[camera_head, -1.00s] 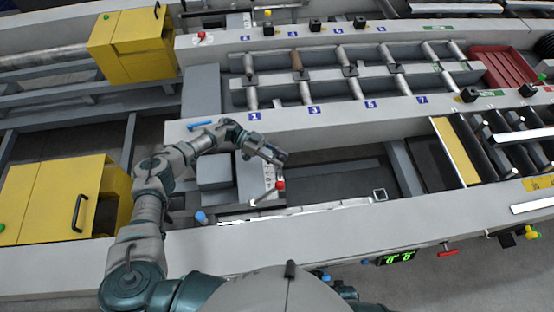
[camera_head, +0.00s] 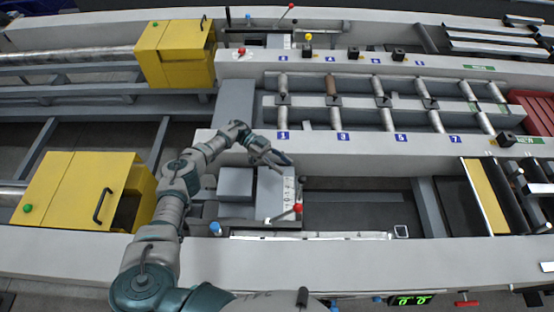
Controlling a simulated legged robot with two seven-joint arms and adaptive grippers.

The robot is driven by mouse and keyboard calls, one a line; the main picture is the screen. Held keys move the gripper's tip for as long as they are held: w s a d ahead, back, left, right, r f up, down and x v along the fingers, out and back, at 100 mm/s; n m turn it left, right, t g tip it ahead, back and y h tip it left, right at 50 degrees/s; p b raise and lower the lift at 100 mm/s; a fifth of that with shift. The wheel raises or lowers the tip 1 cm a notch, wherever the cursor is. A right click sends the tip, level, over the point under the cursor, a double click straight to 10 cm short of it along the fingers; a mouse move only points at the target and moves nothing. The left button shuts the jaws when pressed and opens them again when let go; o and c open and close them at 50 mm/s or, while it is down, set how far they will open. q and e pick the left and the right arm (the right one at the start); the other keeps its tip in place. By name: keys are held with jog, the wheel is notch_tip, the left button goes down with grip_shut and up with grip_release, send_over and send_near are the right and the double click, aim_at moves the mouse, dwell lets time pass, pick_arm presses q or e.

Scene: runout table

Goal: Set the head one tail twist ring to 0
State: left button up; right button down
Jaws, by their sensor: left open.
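My left gripper (camera_head: 283,161) reaches in from the left, open and empty, over the grey unit in the middle. Below it is a white scale strip (camera_head: 289,192) with small dark marks. A dark knob (camera_head: 303,181) is just right of the strip, apart from the fingers. A lever with a red ball (camera_head: 298,208) lies at the strip's near end. A blue-capped knob (camera_head: 215,229) stands to the lower left. I cannot tell which part is the head one tail twist ring, and no setting is legible. My right gripper is not in view.
Yellow boxes stand at left (camera_head: 75,190) and upper left (camera_head: 170,55). A grey block (camera_head: 236,184) lies left of the strip. Rollers with blue number plates (camera_head: 283,135) run behind. A green display (camera_head: 410,300) is at the near edge. The dark trough (camera_head: 360,209) is clear.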

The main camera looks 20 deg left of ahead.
pick_arm(q)
jog(key=shift+v, duration=1.25)
jog(key=shift+w+d+r, duration=0.1)
jog(key=shift+w+r, duration=0.05)
